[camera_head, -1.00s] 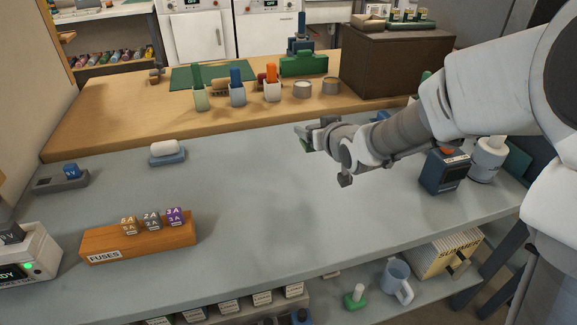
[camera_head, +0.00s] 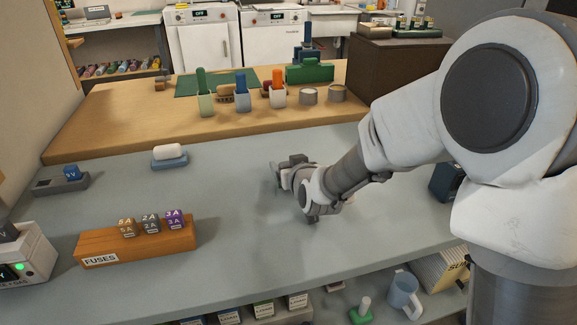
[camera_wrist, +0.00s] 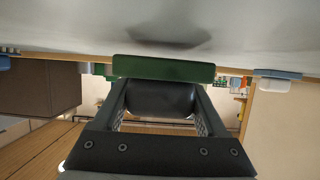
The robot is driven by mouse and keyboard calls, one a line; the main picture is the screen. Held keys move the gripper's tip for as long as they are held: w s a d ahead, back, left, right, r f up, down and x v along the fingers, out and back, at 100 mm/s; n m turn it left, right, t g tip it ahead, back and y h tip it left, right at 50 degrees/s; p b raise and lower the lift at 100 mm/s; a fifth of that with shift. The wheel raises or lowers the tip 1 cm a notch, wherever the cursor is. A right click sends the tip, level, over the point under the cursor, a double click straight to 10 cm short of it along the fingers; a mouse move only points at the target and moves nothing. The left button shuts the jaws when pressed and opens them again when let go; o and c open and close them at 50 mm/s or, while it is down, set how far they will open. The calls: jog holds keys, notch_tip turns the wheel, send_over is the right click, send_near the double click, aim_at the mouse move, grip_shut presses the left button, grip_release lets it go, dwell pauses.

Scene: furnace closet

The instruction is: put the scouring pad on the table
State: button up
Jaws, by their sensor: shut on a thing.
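The scouring pad (camera_wrist: 163,69) is a thin dark green slab at the fingertips in the wrist view. My gripper (camera_wrist: 163,84) is shut on it. In the head view my gripper (camera_head: 279,174) is over the middle of the grey table (camera_head: 235,235), pointing left; the pad is hardly visible there. In the wrist view the scene is upside down, and a dark shadow lies on the pale tabletop beyond the pad. The pad seems held above the surface, but I cannot tell the exact gap.
A fuse rack (camera_head: 140,242) stands at the front left. A white bar on a blue dish (camera_head: 170,163) and a grey battery holder (camera_head: 60,185) lie farther back. A dark blue device (camera_head: 446,183) stands at right. The grey top around my gripper is clear.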

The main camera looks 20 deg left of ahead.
jog(key=shift+f+b, duration=0.25)
jog(key=shift+b, duration=0.25)
jog(key=shift+f, duration=0.1)
